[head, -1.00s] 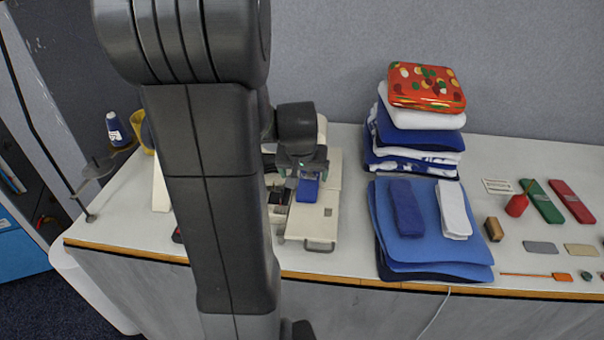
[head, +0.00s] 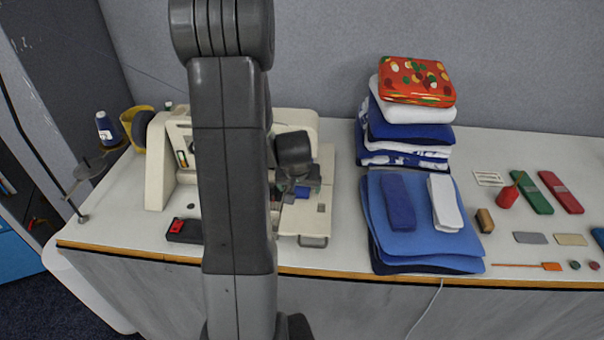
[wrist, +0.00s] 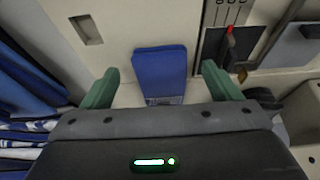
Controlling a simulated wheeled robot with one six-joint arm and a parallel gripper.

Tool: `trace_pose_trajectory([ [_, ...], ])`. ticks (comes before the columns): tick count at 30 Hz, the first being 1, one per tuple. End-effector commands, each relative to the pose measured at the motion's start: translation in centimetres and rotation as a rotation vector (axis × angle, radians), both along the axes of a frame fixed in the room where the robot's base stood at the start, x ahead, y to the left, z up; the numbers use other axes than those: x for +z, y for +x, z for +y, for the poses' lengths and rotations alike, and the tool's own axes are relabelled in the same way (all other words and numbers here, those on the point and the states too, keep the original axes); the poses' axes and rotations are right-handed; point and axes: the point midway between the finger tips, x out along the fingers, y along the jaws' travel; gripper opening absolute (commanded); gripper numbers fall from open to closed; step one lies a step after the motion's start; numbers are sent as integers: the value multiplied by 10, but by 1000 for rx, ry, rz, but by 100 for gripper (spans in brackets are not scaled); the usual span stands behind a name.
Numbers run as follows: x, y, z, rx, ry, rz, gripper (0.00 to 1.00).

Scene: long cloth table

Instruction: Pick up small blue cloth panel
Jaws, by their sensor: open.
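The small blue cloth panel (wrist: 160,70) lies flat on the cream bed of the sewing machine (head: 326,172). In the wrist view it is centred between and ahead of my two green fingers, with a gap on each side. In the head view a part of the blue panel (head: 303,192) shows just below my gripper (head: 298,184). My gripper is open and empty, close over the bed. The panel's near end runs down to the gripper's front edge in the wrist view. The fingers' height above the bed is hard to tell.
The sewing machine's upright and arm stand close left of and behind my gripper. Folded blue cloths (head: 440,258) and a cloth stack with a red patterned tin (head: 417,80) stand to the right. A red-and-black item (head: 184,230) lies near the front edge.

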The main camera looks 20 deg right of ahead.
Motion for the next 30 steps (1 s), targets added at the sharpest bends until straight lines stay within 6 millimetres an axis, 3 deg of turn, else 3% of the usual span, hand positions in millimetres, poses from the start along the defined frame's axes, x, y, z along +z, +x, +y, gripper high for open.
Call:
trace_pose_trajectory([
  [11,-9,3,-2,0,0,-1,84],
  [13,-9,3,-2,0,0,-1,76],
  [19,-9,4,-2,1,-1,-1,36],
  [21,-9,4,-2,1,-1,-2,31],
  [30,-7,5,-1,1,-1,-2,31],
])
